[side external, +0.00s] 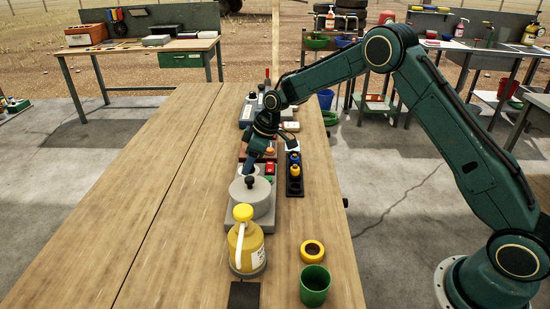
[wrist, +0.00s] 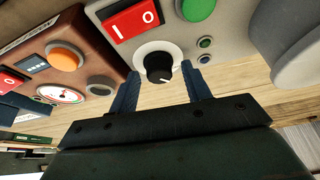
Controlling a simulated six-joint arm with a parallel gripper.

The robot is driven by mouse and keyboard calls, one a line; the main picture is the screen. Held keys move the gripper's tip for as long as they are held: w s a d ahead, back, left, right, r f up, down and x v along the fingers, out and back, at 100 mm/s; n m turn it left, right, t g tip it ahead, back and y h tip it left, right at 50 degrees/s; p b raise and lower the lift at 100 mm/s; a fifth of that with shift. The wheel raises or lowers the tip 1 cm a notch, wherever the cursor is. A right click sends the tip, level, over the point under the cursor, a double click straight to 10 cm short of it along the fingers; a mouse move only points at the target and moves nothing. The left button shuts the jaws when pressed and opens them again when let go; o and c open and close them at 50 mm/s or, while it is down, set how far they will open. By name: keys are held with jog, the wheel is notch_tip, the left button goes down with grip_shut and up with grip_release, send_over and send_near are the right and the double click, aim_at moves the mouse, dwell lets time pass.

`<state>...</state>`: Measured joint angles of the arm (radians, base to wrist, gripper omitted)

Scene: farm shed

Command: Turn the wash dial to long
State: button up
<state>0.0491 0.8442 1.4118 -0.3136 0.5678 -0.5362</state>
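The wash dial is a black knob (wrist: 159,66) on a round white plate, on the front of a grey unit (wrist: 205,35). A small light mark shows low on the knob; no label for long is legible. My gripper (wrist: 160,73) is open, with one blue finger to each side of the knob and a visible gap on both sides. Whether the fingertips reach past the knob's face cannot be told. In the side view my gripper (side external: 251,171) points down beside the grey unit (side external: 235,222) with a round lidded drum (side external: 252,198); it hides the dial there.
The table's left side is clear.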

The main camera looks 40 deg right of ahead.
jog(key=c, duration=0.8)
jog(key=shift+o, duration=0.2)
jog(key=shift+m, duration=0.4)
jog(key=m, duration=0.1)
jog(key=m+h, duration=0.1)
jog(key=m, duration=0.1)
jog(key=shift+a+t+h, duration=0.15)
jog(key=shift+t+h, duration=0.15)
jog(key=shift+t, duration=0.1)
jog(key=m+h, duration=0.1)
jog(key=m, duration=0.3)
jog(key=shift+a, duration=0.1)
jog(key=m+h, duration=0.2)
jog(key=m, duration=0.2)
jog(key=shift+a+m, duration=0.1)
jog(key=shift+m, duration=0.2)
jog(key=shift+m+g+h, duration=0.5)
jog(key=shift+m+h, duration=0.1)
jog(key=shift+m, duration=1.2)
